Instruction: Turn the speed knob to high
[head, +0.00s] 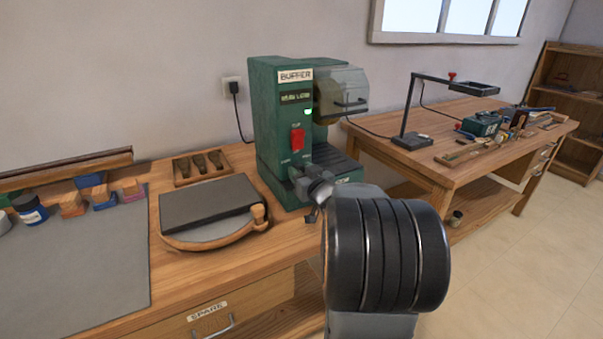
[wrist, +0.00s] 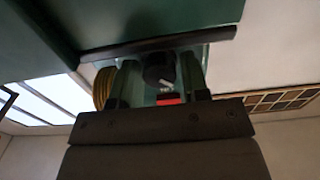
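The green buffer machine (head: 265,125) stands on the wooden bench, with a red switch (head: 297,140) on its front and a small lit green lamp above it. The speed knob is hidden or not distinct behind my gripper (head: 306,181) in the head view. In the wrist view, a round black knob (wrist: 158,68) with a pale mark shows between the two fingers of my gripper (wrist: 158,82). The fingers are apart, with a visible gap on each side of the knob. The red switch (wrist: 168,98) shows just below the knob there.
A clear guard (head: 343,92) juts from the machine's right side. On the bench to the left are a round-ended board with a dark pad (head: 210,204), a small tool tray (head: 202,166) and a grey mat (head: 85,255) with blocks. A second bench (head: 450,160) stands right.

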